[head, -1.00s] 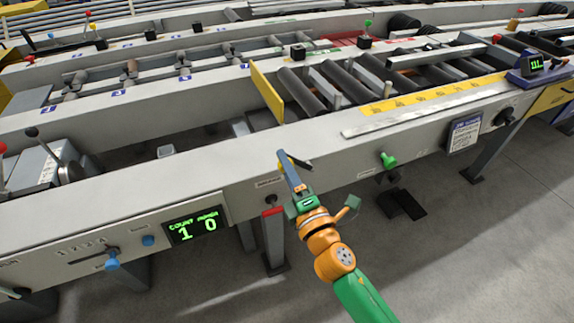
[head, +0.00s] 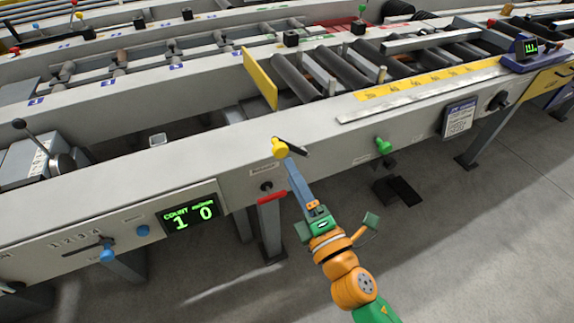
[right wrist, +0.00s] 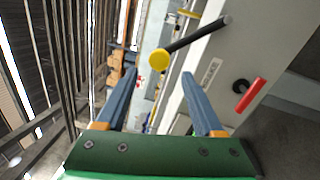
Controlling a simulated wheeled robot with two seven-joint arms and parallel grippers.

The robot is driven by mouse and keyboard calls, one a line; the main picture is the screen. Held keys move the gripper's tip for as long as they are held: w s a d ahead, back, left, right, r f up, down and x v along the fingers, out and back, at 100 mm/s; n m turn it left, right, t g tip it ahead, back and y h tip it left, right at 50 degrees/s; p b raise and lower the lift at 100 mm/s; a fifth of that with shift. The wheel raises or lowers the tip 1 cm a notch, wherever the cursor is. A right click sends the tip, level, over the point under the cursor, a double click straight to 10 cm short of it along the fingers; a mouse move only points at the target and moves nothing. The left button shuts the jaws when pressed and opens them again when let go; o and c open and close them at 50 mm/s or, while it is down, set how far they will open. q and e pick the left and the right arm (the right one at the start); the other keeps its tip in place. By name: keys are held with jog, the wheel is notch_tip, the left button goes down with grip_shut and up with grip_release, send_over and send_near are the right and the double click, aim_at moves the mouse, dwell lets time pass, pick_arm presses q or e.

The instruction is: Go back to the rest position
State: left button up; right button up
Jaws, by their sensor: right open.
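My right gripper (head: 286,163) is in front of the machine's front rail, below a yellow round knob (head: 279,148) on a dark rod. In the right wrist view the two blue-grey fingers of my gripper (right wrist: 158,68) stand wide apart with nothing held. The yellow knob (right wrist: 159,61) shows beyond and between the fingertips there, with its dark rod running up to the right. I cannot tell the exact gap between fingertips and knob. My left gripper is not in view.
The grey rail (head: 210,158) runs across the view. A red handle (head: 271,197), a green knob (head: 383,146) and a green-lit count display (head: 190,208) are on its front. A yellow plate (head: 260,80) stands beside dark rollers (head: 300,77). Bare floor (head: 480,240) lies at lower right.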

dwell(0.3)
jog(key=s+d+f+m+g+h+p, duration=0.2)
jog(key=d+f+m+g, duration=0.15)
jog(key=f, duration=0.55)
jog(key=s+d+f+m+g+h+p, duration=0.15)
jog(key=f+m, duration=0.25)
jog(key=f, duration=0.4)
jog(key=s+d+f+m+g+h+p, duration=0.1)
jog(key=s+d+f+m+g+p, duration=0.2)
jog(key=f, duration=0.6)
jog(key=s+d+f+m+g, duration=0.2)
jog(key=s+f+m+g, duration=0.1)
jog(key=s, duration=0.5)
jog(key=s+d+f+m+g+h+p, duration=0.1)
jog(key=s+d+f+m+g, duration=0.1)
jog(key=s, duration=0.7)
jog(key=s+d+f+m+g+h+p, duration=0.1)
jog(key=s+d+f+m+g, duration=0.1)
jog(key=s+f+m+g, duration=0.2)
jog(key=s+f+m, duration=0.2)
jog(key=s, duration=0.2)
jog(key=shift+s+d, duration=0.3)
jog(key=shift+s, duration=0.1)
jog(key=shift+w, duration=0.1)
